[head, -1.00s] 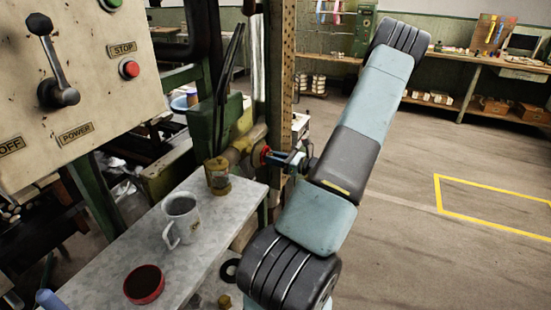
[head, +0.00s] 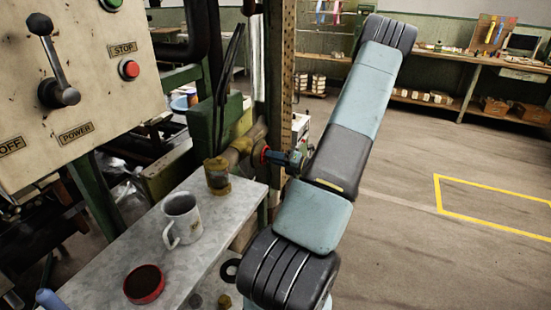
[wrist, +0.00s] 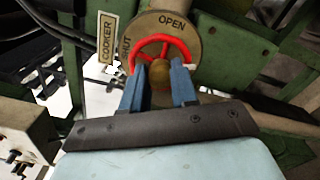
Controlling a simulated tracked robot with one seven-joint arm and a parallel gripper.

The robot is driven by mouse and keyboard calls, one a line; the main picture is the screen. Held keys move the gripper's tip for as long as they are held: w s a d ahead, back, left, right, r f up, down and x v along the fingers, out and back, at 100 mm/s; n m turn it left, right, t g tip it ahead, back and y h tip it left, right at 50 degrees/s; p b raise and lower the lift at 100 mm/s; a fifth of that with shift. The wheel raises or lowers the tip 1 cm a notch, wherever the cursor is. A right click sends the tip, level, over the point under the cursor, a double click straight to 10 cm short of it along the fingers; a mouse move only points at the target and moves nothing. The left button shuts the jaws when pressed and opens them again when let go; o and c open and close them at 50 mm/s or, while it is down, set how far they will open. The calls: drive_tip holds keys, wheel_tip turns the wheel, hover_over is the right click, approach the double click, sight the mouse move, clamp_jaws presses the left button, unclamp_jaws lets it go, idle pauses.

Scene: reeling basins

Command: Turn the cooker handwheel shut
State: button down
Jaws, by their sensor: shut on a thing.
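The cooker handwheel (wrist: 178,43) is a red spoked wheel with a brass-coloured hub, mounted before a round tan plate (wrist: 152,22) with the words OPEN and, partly hidden, SHUT. A COOKER label (wrist: 107,38) is left of it. My gripper (wrist: 160,72) has its two blue fingers either side of the hub at the lower part of the wheel, shut on the handwheel. In the head view the handwheel (head: 264,154) shows only as a small red edge, with my gripper (head: 278,158) against it. My fingers hide the wheel's lower rim.
A control panel (head: 75,85) with a lever is at upper left. Open floor lies to the right.

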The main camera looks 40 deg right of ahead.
drive_tip(key=m, duration=1.6)
drive_tip(key=shift+f+m, duration=0.15)
drive_tip(key=shift+m, duration=0.15)
drive_tip(key=c, duration=1)
unclamp_jaws()
drive_tip(key=shift+s, duration=0.1)
